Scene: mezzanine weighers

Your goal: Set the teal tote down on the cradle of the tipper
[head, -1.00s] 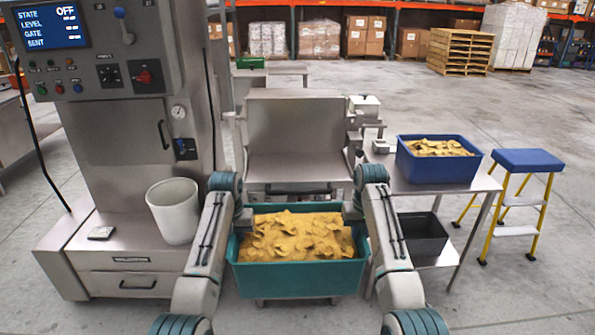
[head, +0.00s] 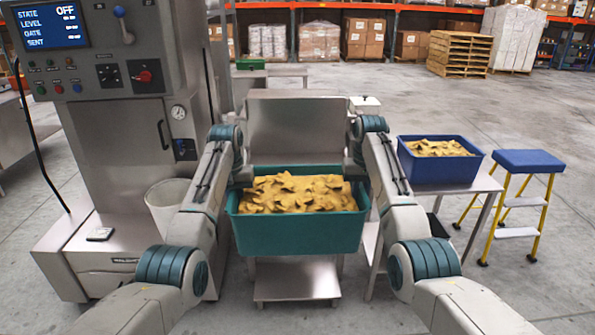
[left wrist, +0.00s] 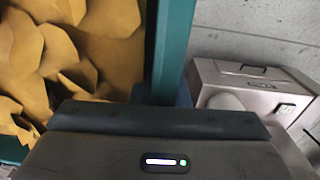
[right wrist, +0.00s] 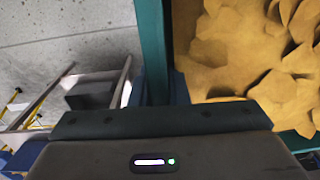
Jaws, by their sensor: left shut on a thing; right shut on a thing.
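The teal tote (head: 300,235) is full of yellow-brown chips and hangs level between my two arms in the head view, in front of the tipper (head: 296,125). My left gripper (head: 243,175) is shut on the tote's left wall, and my right gripper (head: 354,170) is shut on its right wall. The left wrist view shows the tote wall (left wrist: 172,45) running into the left jaws; the right wrist view shows the opposite wall (right wrist: 152,45). The tipper's cradle is mostly hidden behind the tote and chips; its upright back plate shows above them.
A grey machine with a control panel (head: 95,50) stands at the left, with a whitish bin (head: 167,200) on its ledge. At the right, a blue tote (head: 437,165) of chips sits on a steel table, beside a yellow step stool (head: 528,160). A low steel platform (head: 297,280) shows below the teal tote.

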